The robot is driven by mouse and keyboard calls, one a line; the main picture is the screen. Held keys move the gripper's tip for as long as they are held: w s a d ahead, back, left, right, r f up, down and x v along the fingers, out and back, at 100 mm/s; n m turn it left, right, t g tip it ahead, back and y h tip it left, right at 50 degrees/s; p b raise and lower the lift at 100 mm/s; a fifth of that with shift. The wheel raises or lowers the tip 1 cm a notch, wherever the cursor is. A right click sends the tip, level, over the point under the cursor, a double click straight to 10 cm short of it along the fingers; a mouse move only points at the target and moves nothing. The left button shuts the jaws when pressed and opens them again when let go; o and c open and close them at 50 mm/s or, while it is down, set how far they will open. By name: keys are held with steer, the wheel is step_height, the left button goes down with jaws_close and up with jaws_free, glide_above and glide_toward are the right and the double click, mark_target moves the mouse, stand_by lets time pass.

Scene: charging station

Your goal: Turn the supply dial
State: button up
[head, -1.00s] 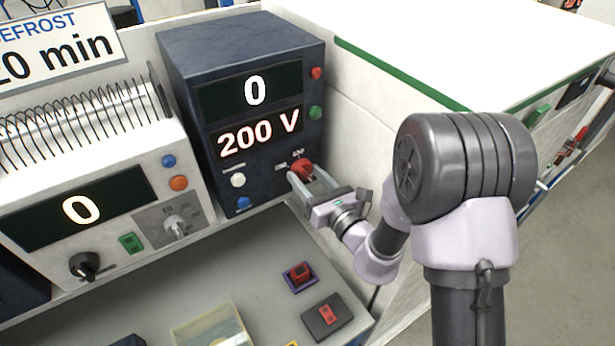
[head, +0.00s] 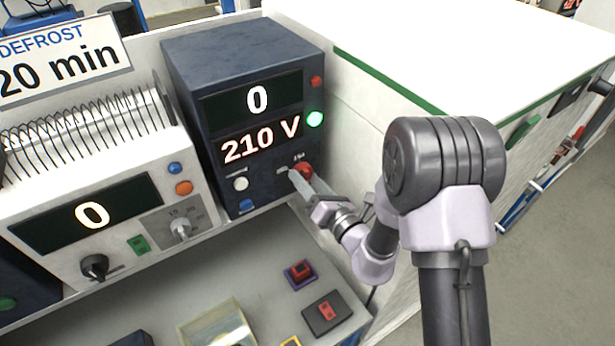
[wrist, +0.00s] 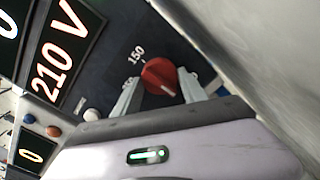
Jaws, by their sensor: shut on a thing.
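The supply dial is a red round knob (wrist: 162,78) with a pale pointer line, low on the right of the dark blue supply unit (head: 240,52). It also shows in the head view (head: 304,173), partly covered by my gripper. My gripper (wrist: 158,92) is shut on the dial, one finger on each side of it. A "150" mark shows beside the dial in the wrist view; other marks are partly hidden. The supply display (head: 262,139) reads 210 V, with 0 on the display above. The green lamp (head: 315,119) on the unit is lit.
A white unit with a coil and a display reading 0 (head: 88,213) stands to the left. A white wall (head: 352,150) stands close on the right.

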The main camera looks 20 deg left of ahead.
stand_by(0.4)
steer(key=o, duration=1.4)
steer(key=shift+c, duration=0.2)
steer(key=p+v, duration=0.4)
steer(key=v, duration=1.3)
steer(key=shift+s+p, duration=0.2)
steer(key=shift+p, duration=0.2)
